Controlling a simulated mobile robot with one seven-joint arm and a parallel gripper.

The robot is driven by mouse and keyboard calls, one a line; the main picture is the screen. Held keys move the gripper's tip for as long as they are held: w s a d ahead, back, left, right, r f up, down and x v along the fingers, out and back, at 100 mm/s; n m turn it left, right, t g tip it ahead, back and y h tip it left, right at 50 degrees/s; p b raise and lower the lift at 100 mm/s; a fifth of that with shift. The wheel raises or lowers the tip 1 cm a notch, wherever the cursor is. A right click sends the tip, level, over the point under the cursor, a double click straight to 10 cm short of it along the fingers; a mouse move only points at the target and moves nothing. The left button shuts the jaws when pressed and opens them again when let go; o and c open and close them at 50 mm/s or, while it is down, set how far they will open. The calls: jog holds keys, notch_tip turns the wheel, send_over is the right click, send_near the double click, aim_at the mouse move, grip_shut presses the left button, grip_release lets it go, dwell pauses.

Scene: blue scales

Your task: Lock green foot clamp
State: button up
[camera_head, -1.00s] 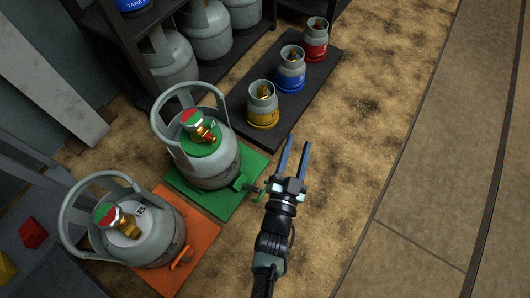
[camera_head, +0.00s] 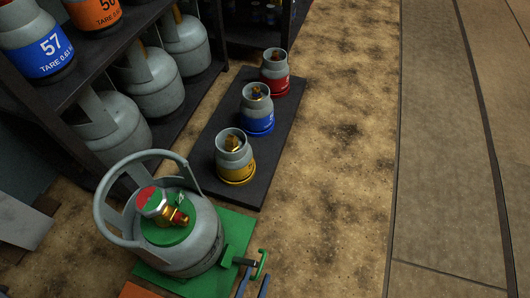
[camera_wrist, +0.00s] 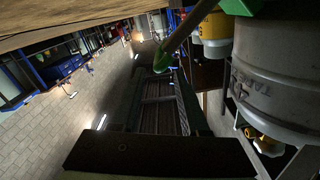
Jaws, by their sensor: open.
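The green foot clamp is at the right front corner of the green plate (camera_head: 219,273), beside a grey gas cylinder (camera_head: 205,247). Its green block (camera_head: 239,256) carries a rod ending in a green handle (camera_head: 261,265). In the wrist view the grey rod (camera_wrist: 188,32) and green handle end (camera_wrist: 163,59) show close up, left of the cylinder (camera_wrist: 275,85). My gripper (camera_head: 253,287) is open at the bottom edge of the head view. Only its blue fingertips show there, just below the handle. I cannot tell whether they touch it.
A dark mat (camera_head: 264,160) behind the plate holds small yellow (camera_head: 235,158), blue (camera_head: 257,110) and red (camera_head: 275,73) banded cylinders. A shelf (camera_head: 75,82) with more cylinders stands at left. An orange plate edge (camera_head: 138,291) shows at bottom left. The floor to the right is clear.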

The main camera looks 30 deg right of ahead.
aim_at(264, 258)
notch_tip(264, 258, down, 2)
jog(key=shift+f+b, duration=0.2)
jog(key=shift+b, duration=0.35)
jog(key=x, duration=0.5)
jog(key=r+x, duration=0.1)
jog(key=x, duration=0.1)
jog(key=shift+w+d+r, duration=0.1)
jog(key=shift+w+d, duration=0.15)
grip_shut()
jog(key=shift+s, duration=0.1)
dwell(0.4)
